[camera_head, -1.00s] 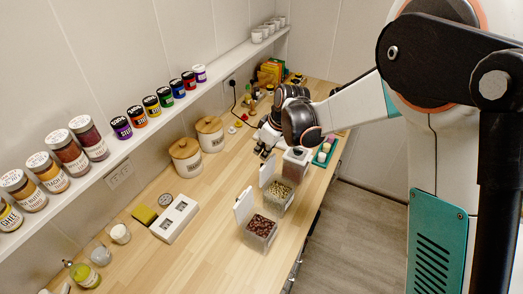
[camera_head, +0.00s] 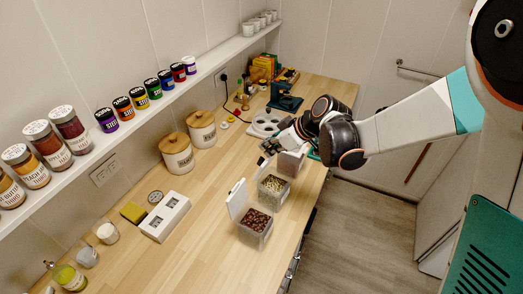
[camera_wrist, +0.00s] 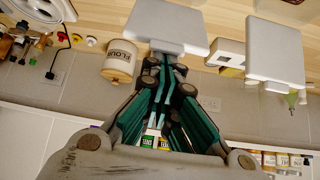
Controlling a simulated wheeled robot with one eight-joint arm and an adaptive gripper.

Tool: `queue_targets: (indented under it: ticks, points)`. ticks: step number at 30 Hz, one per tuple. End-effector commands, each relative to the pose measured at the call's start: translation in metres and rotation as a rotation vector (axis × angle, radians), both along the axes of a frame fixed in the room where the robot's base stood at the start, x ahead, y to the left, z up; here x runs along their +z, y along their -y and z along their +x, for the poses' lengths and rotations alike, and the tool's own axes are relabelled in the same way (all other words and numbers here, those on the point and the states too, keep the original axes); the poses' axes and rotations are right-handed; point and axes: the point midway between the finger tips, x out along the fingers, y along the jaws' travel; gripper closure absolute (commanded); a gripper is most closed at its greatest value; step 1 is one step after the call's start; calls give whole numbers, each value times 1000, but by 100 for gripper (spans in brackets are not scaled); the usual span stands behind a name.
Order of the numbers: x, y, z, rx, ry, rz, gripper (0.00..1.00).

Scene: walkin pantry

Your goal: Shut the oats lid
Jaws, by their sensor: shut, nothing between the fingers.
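Three clear bins stand in a row along the counter's right side. The middle bin (camera_head: 272,188) holds pale contents that look like oats; I cannot read a label. Its white lid (camera_head: 264,165) stands open on its far-left side. My gripper (camera_head: 266,151) is shut and empty, close to the top of that lid. In the wrist view, my fingertips (camera_wrist: 169,58) are at the edge of a white lid (camera_wrist: 165,25), which appears to be the middle one; contact is unclear. The third bin (camera_head: 290,162) is partly hidden by my gripper.
The nearest bin (camera_head: 255,228) holds dark beans, its white lid (camera_head: 238,197) standing open; that lid also shows in the wrist view (camera_wrist: 275,48). Two wooden-lidded canisters (camera_head: 177,157) stand near the wall. A shelf (camera_head: 130,135) of jars runs above.

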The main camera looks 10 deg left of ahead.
Motion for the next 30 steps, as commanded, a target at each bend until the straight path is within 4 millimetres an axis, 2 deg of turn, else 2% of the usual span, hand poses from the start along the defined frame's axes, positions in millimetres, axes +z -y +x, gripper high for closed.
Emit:
queue_targets:
  ticks: [1, 18, 30]
  points:
    - [-10, 9, -2, -6, 19, 43, 100]
    - [-44, 65, -28, -5, 244, 523, 100]
    - [-77, 89, -40, -1, 237, 513, 100]
